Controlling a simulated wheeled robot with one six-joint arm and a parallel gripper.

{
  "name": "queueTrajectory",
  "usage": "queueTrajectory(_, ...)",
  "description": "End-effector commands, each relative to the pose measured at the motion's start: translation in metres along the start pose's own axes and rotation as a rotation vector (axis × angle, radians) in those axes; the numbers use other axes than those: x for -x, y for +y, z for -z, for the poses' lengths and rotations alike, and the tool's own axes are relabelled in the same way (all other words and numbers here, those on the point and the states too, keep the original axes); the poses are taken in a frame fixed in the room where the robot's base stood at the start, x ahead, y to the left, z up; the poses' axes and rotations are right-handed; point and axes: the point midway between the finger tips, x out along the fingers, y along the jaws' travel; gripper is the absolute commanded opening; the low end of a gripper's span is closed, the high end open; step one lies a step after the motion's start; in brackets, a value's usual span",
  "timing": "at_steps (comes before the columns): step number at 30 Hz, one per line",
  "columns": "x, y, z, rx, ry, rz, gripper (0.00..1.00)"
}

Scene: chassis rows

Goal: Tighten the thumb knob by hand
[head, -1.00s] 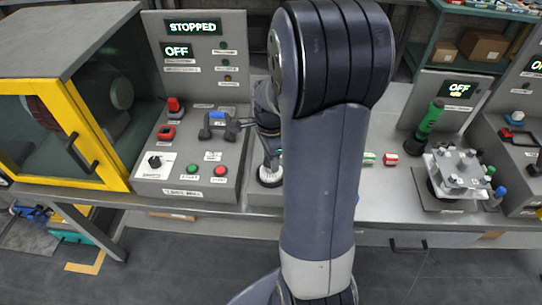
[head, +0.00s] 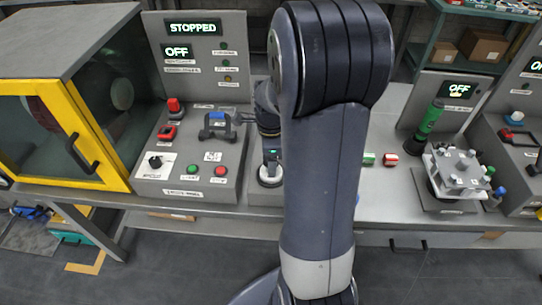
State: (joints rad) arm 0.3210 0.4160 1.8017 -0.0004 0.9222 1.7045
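A round white-rimmed knob with a dark top (head: 270,178) sits on a grey block on the bench, just left of my arm; it may be the thumb knob, but I cannot read a label. My gripper (head: 271,158) points down right over it, seen small and mostly dark. My arm link hides the area to its right. I cannot tell whether the fingers touch the knob or how far apart they are.
A control panel (head: 210,150) with a black selector, green and red buttons and a blue-topped handle stands left, beside a yellow-framed enclosure (head: 85,130). A clamped fixture (head: 458,172) and a green cylinder (head: 430,120) stand right. Small red and green blocks (head: 390,160) lie between.

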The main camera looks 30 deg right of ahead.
Motion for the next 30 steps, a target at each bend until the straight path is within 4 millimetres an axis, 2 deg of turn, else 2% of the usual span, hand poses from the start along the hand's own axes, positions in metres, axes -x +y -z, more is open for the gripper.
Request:
queueTrajectory(4,0.002,0.0,0.0,0.0,0.0,0.0,0.65)
queueTrajectory(7,0.012,-0.001,0.0,0.0,0.0,0.003,0.65)
queueTrajectory(15,0.065,-0.001,0.0,0.0,-0.001,0.005,0.65)
queueTrajectory(21,0.097,-0.001,0.0,0.0,0.0,0.004,0.65)
queueTrajectory(25,0.106,0.0,0.0,0.0,0.0,0.002,0.65)
queueTrajectory(30,0.108,0.0,0.0,0.0,0.0,0.0,0.65)
